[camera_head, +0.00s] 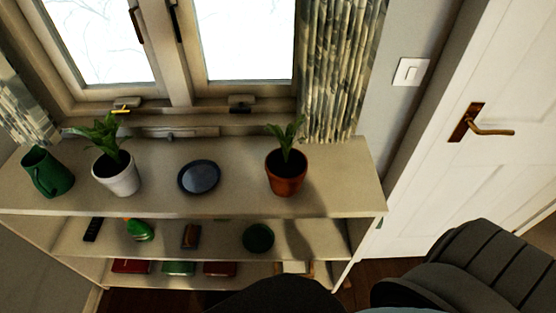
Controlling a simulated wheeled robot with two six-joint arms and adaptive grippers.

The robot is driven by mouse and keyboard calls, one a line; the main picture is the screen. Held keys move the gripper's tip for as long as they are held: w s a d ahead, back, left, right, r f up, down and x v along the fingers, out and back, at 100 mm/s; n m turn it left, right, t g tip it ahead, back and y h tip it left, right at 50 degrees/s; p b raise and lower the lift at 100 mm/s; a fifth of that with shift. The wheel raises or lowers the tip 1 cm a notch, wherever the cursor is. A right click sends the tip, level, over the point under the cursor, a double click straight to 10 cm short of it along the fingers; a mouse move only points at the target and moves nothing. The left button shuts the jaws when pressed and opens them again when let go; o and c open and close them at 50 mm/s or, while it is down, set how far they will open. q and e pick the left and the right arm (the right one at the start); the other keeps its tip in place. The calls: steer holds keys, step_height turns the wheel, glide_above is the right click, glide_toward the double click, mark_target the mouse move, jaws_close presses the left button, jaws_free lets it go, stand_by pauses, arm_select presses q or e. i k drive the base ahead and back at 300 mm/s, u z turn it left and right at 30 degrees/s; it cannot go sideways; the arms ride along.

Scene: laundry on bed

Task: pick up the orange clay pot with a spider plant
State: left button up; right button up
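An orange clay pot (286,179) stands upright on the right part of the shelf unit's top board. A green leafy plant (286,138) grows from dark soil in it. The pot stands apart from the other things on the board, and its front and rim are in plain view. Neither my left nor my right gripper can be made out in the head view.
Lower shelves hold small items. Curtain (338,70) and window stand behind; a white door (490,165) is at right.

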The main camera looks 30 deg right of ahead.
mark_target(286, 166)
steer(key=z, duration=1.55)
steer(key=i, duration=0.1)
steer(key=u, duration=2.35)
steer(key=k, duration=1.4)
